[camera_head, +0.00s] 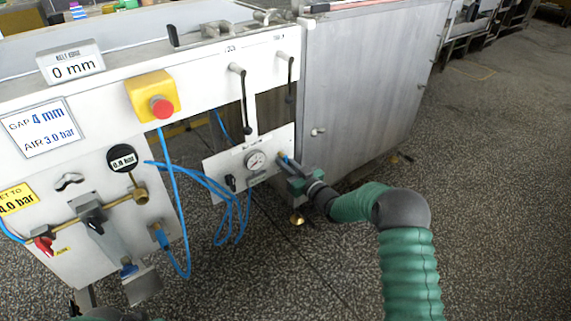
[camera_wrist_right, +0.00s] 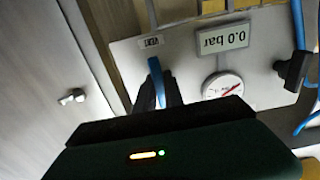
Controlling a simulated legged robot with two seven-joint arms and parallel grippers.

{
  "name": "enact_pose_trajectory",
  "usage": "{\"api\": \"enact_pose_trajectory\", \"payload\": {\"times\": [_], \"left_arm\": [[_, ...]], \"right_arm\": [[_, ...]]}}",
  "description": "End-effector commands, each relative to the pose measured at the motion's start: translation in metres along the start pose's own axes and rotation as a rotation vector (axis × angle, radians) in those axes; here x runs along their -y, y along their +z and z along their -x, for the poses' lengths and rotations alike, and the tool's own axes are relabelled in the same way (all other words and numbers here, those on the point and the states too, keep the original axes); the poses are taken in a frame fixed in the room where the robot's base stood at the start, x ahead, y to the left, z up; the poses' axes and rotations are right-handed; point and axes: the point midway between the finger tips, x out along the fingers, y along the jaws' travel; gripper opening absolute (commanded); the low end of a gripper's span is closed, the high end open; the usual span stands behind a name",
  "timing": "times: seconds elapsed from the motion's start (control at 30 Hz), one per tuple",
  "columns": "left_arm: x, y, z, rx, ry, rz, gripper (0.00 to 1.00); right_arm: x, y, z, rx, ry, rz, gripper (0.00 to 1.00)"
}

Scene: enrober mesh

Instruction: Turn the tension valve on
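The tension valve appears to be the blue lever (camera_head: 284,157) on a small white panel (camera_head: 225,168) low on the machine. In the right wrist view the blue lever (camera_wrist_right: 157,78) stands between the dark fingers of my right gripper (camera_wrist_right: 160,92), which lie close on both sides of it. In the head view my right gripper (camera_head: 291,163) reaches the panel's right end. A round gauge (camera_head: 255,160) sits left of the lever. The display beside it (camera_wrist_right: 223,38) reads 0.0 bar, upside down. A green part of my left arm shows at the bottom left edge; its fingers are not clear.
Blue hoses (camera_head: 215,185) hang left of the panel. A black knob (camera_wrist_right: 292,70) sits on the panel past the gauge. A red emergency button (camera_head: 162,107), two black-tipped levers (camera_head: 247,128) and a grey cabinet door (camera_head: 365,85) are nearby. The floor at right is clear.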

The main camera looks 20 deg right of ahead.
Motion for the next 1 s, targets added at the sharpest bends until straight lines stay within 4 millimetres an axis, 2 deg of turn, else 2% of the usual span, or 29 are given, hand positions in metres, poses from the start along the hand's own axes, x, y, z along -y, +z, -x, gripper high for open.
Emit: {"api": "enact_pose_trajectory", "payload": {"times": [0.57,0.77,1.0], "left_arm": [[0.0,-0.0001,0.0007,0.0,0.0,0.0,0.36],[0.0,-0.0005,0.0024,0.0,0.0,0.0,0.36],[0.0,-0.0011,0.0047,0.0,0.0,0.0,0.36]], "right_arm": [[-0.0014,-0.0002,0.0003,0.0,0.001,0.039,0.0],[-0.0033,-0.0005,0.0001,0.0,0.001,0.14,0.0],[-0.0071,-0.0014,0.0003,0.001,0.0,0.344,0.0]]}}
